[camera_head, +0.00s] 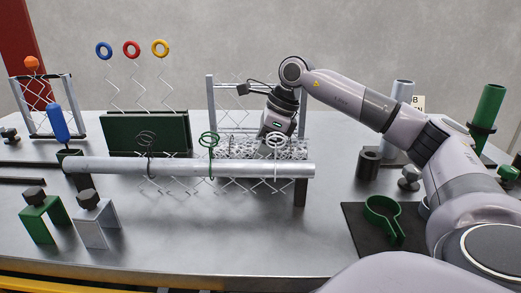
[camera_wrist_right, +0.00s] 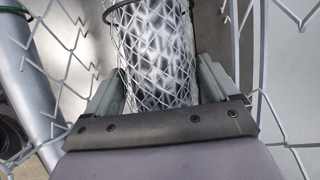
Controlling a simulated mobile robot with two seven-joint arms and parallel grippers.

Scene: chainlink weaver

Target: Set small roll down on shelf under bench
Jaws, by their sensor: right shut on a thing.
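A small roll of silvery chain-link mesh (camera_head: 240,147) lies on its side behind the long grey pipe. The right wrist view shows the roll (camera_wrist_right: 155,55) between both fingers of my right gripper (camera_wrist_right: 162,85). In the head view my right gripper (camera_head: 270,150) points down onto the roll from above, shut on it; its fingertips are mostly hidden. The bench (camera_head: 200,245) has a grey metal top. I cannot see the shelf under it. My left gripper is not in view.
The pipe (camera_head: 110,165) runs across the bench in front of the roll, with rings and wire mesh around it. Loose mesh wires (camera_wrist_right: 65,45) flank my right gripper. A green ring clamp (camera_head: 383,215) lies on a dark mat at right. The front centre is clear.

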